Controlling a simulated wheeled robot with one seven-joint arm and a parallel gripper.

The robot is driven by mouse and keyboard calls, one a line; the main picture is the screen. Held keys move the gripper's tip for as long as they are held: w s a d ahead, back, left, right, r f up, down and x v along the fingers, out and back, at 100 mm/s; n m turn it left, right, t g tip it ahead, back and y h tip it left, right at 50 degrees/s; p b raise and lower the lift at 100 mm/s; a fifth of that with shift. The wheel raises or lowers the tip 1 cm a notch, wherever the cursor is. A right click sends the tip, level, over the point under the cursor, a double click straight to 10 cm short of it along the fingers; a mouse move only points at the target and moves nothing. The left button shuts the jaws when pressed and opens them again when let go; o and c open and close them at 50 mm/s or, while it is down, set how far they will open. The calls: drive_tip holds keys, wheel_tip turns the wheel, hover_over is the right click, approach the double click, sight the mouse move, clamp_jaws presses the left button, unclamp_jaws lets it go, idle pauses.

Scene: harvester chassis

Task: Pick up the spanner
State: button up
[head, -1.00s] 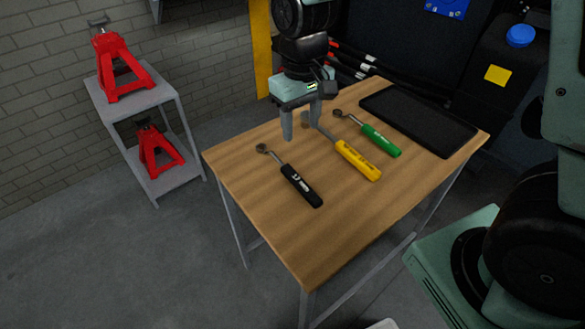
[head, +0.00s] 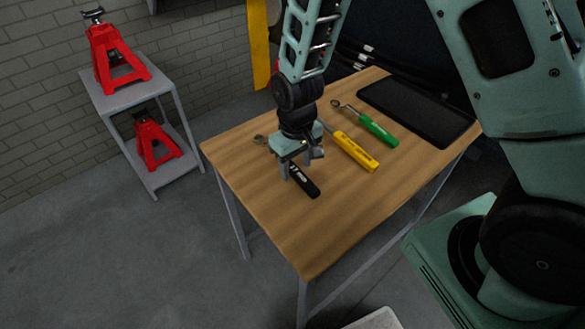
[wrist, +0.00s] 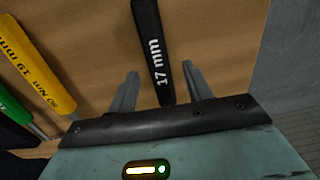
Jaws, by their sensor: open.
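A spanner with a black handle marked 17 mm (head: 305,186) lies on the wooden table (head: 290,235). My gripper (head: 298,170) is open and points down over this handle. In the wrist view the black handle (wrist: 152,40) runs between the two open fingers (wrist: 160,72), with a gap on each side. I cannot tell the exact height of the fingertips above the table.
A yellow-handled tool (head: 357,154), marked 19 mm in the wrist view, and a green-handled tool (head: 380,132) lie to the right. A black tray or mat (head: 415,110) covers the table's far right. Red jack stands (head: 112,58) stand on a grey shelf. The table's front is clear.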

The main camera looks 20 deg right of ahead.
drive_tip(key=shift+f, duration=0.45)
clamp_jaws()
drive_tip(key=shift+r, duration=0.15)
wheel_tip(320, 180, up, 10)
idle(0.3)
